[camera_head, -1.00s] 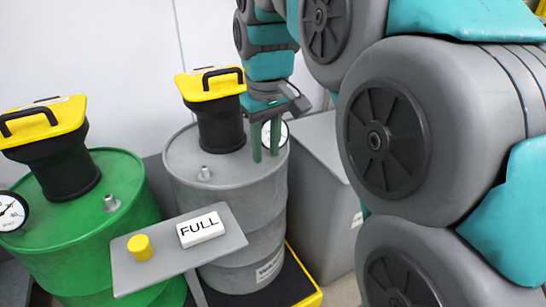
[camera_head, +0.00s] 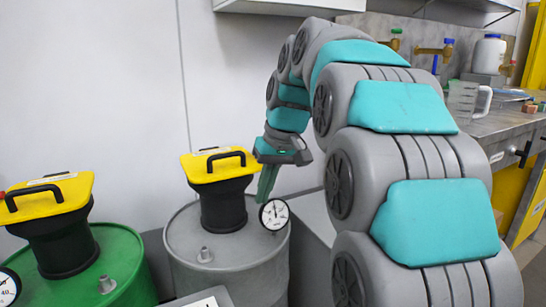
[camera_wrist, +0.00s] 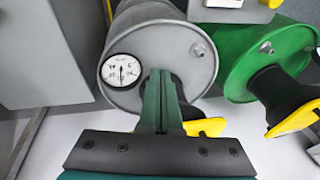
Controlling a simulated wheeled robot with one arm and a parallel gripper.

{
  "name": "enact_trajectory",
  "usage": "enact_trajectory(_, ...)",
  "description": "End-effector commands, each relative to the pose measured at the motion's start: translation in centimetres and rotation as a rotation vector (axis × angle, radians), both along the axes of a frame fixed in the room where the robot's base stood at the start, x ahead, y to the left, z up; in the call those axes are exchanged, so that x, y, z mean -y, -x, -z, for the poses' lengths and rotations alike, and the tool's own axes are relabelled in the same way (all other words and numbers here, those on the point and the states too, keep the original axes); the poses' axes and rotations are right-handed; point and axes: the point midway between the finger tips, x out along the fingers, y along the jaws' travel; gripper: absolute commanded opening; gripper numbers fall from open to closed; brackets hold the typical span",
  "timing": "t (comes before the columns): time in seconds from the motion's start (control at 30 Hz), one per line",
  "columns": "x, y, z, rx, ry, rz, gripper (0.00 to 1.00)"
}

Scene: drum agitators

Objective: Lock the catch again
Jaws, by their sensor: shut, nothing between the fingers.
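The grey drum (camera_head: 222,262) carries a black agitator neck (camera_head: 224,206) with a yellow top (camera_head: 218,166) and black handle. A round dial gauge (camera_head: 274,214) stands at its right rim. My gripper (camera_head: 266,190) is shut and empty, its green fingers pointing down just right of the neck, by the gauge. In the wrist view my fingers (camera_wrist: 160,78) are together in front of the grey drum's lid (camera_wrist: 185,55), with the gauge (camera_wrist: 122,70) to their left. They partly hide the neck and yellow top (camera_wrist: 205,127). I cannot make out a catch in either view.
A green drum (camera_head: 125,258) with a similar yellow-topped agitator (camera_head: 55,196) stands to the left. A grey box stands right of the grey drum (camera_wrist: 45,50). A bench (camera_head: 500,125) with taps and a jug is at the back right. White wall lies behind.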

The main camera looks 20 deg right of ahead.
Motion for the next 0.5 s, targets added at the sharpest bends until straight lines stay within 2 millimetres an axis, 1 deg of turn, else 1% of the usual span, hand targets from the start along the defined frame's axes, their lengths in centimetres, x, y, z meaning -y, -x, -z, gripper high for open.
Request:
enact_trajectory(0.03,1.4,-1.8,-1.2,0.024,-0.038,0.025,0.0)
enact_trajectory(0.17,4.5,-5.2,-3.8,0.085,-0.129,0.056,0.0)
enact_trajectory(0.2,5.6,-6.1,-4.8,0.111,-0.151,0.063,0.0)
enact_trajectory(0.37,10.4,-8.6,-7.6,0.198,-0.226,0.075,0.0)
enact_trajectory(0.4,11.5,-8.9,-8.2,0.218,-0.239,0.074,0.0)
enact_trajectory(0.5,13.9,-9.4,-9.2,0.259,-0.262,0.068,0.0)
